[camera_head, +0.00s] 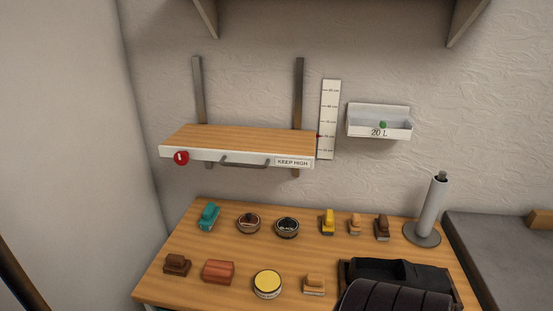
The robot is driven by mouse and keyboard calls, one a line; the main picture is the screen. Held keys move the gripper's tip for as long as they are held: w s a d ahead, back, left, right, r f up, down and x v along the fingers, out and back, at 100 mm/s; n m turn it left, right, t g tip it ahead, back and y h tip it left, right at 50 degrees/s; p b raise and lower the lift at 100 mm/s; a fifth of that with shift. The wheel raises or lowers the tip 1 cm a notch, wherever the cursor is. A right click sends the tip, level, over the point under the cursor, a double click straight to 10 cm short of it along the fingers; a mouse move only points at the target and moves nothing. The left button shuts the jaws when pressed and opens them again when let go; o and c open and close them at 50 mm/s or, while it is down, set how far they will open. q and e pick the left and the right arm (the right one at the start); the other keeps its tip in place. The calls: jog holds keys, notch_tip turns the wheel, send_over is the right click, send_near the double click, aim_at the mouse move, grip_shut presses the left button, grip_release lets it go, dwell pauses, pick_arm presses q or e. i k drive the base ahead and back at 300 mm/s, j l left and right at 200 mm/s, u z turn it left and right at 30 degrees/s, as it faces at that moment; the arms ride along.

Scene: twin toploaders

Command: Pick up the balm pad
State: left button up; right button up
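No item carries a readable label naming it the balm pad, so I cannot tell which one it is. In the front row on the wooden table (190,290) are a dark brown block (177,264), a reddish-brown block (218,271), a yellow-topped round tin (267,283) and a small tan-topped pad (314,284). Behind them are a teal item (208,216), two dark-topped round tins (248,223) (287,227), a yellow item (328,221), a small tan item (355,224) and a dark brown brush-like item (382,227).
A wall shelf (240,138) marked KEEP HIGH, with a handle and red knob (181,158), overhangs the table's back. A grey counter (500,255) adjoins.

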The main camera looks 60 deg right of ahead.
aim_at(313, 283)
jog(key=k+l+z, duration=0.1)
jog(key=z, duration=0.2)
jog(key=k+l+z, duration=0.15)
jog(key=k+z, duration=0.15)
jog(key=z, duration=1.15)
